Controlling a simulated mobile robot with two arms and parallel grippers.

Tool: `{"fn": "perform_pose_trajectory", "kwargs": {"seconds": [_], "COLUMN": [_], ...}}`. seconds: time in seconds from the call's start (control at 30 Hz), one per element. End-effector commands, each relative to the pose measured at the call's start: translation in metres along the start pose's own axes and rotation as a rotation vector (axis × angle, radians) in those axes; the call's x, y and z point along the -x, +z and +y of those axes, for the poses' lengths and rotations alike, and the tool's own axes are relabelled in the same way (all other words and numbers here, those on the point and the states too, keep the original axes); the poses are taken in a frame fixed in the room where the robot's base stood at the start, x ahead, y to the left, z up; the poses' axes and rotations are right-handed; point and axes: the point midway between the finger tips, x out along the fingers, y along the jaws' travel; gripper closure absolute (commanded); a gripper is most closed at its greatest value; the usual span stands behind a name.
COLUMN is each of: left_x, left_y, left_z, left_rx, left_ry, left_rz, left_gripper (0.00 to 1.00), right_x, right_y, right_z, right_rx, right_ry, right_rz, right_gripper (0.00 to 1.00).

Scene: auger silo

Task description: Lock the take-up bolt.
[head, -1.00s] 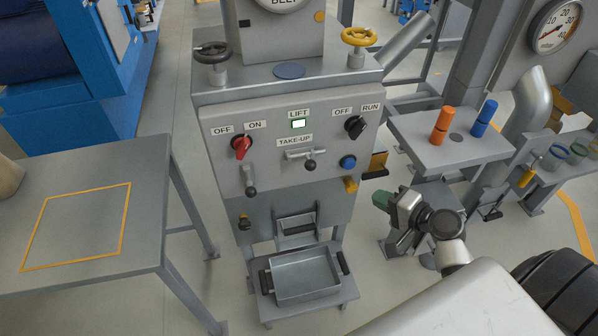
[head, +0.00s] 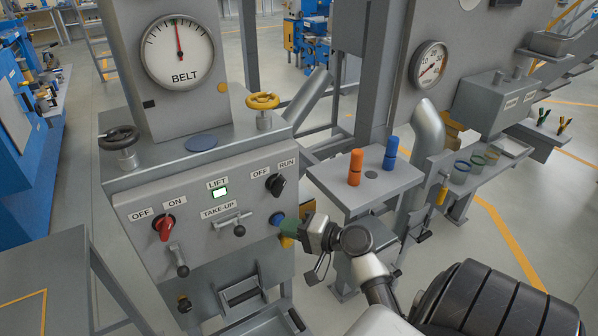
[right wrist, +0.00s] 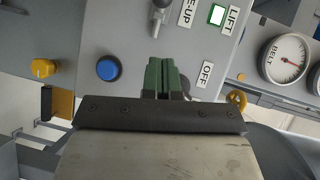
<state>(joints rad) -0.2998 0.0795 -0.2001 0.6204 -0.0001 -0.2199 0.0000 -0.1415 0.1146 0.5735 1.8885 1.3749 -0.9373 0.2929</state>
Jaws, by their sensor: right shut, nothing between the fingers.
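The take-up bolt (head: 232,222) is a grey metal slide bolt with a dark ball-ended handle, under the TAKE-UP label (head: 219,211) on the grey panel. Its handle hangs downward in the head view. In the right wrist view only part of the bolt handle (right wrist: 157,22) shows, at the top edge. My right gripper (head: 285,225) has green fingers, shut and empty, by the blue button at the panel's right side. In the right wrist view its fingers (right wrist: 162,62) point at the panel, apart from the bolt. My left gripper is out of view.
The blue button (right wrist: 109,68) and yellow knob (right wrist: 43,68) are close to my right gripper. A red switch (head: 164,228), a lever (head: 179,262) and a black switch (head: 275,184) share the panel. A side table with orange (head: 355,167) and blue (head: 391,152) cylinders stands to the right.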

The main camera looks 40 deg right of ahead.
Motion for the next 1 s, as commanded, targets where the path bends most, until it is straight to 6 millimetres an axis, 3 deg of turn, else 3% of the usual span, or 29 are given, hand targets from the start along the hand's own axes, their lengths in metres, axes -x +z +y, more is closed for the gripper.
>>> {"fn": "perform_pose_trajectory", "kwargs": {"seconds": [0.2,0.4,1.0], "left_x": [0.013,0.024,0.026], "left_y": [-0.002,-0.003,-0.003], "left_z": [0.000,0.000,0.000], "left_rx": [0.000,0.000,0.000], "left_ry": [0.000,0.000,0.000], "left_rz": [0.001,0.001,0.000], "left_gripper": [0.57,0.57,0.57], "right_x": [-0.047,-0.067,-0.078], "right_y": [0.000,0.020,0.033], "right_z": [-0.003,-0.002,0.000], "right_rx": [-0.003,-0.005,-0.002], "right_ry": [-0.003,0.000,0.001], "right_rz": [0.000,0.000,-0.001], "right_gripper": [1.00,1.00,1.00]}}
